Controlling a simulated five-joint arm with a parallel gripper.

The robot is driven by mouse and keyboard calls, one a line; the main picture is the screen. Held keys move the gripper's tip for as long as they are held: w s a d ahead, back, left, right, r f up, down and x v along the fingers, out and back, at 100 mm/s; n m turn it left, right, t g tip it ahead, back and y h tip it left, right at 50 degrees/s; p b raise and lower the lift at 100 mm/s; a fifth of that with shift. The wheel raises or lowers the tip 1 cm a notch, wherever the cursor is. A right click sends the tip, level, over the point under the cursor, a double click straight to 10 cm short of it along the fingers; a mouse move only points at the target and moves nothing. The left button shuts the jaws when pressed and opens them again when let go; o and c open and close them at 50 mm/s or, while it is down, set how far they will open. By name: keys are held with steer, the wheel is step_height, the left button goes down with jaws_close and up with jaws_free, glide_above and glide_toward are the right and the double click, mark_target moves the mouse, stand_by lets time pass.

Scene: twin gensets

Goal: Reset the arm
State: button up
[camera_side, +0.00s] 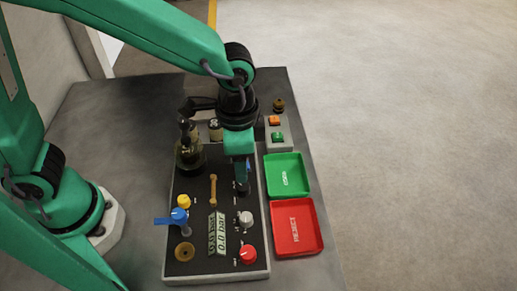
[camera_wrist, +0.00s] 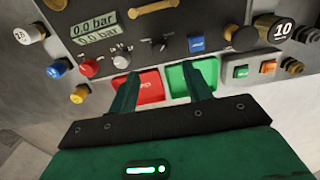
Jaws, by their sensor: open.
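My gripper (camera_side: 242,178) hangs over the right part of the dark control panel (camera_side: 195,255) in the side view, left of the green tray. In the wrist view my gripper (camera_wrist: 160,76) has its two green fingers apart, with nothing between them. The fingers overlap the red tray (camera_wrist: 151,88) and the green tray (camera_wrist: 207,72) in that view. I cannot tell whether the fingertips touch anything; the wrist hides part of the panel in the side view.
The panel bears a blue valve handle (camera_side: 178,216), yellow knob (camera_side: 183,201), red knob (camera_side: 248,254), brass handle (camera_side: 213,190) and a display (camera_wrist: 98,31) reading 0.0 bar twice. A dark glass-like vessel (camera_side: 190,155) stands at its back left. A button box (camera_side: 277,145) sits behind the trays.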

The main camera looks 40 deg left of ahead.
steer(key=s+a+r+n+t, duration=0.2)
steer(key=s+a+r+n, duration=0.1)
steer(key=a, duration=0.8)
steer(key=s+a+r+n+t, duration=0.3)
steer(key=a+r+n, duration=0.3)
steer(key=a, duration=0.5)
steer(key=shift+a+r+t, duration=0.2)
steer(key=shift+r+t, duration=0.1)
steer(key=shift+r, duration=0.95)
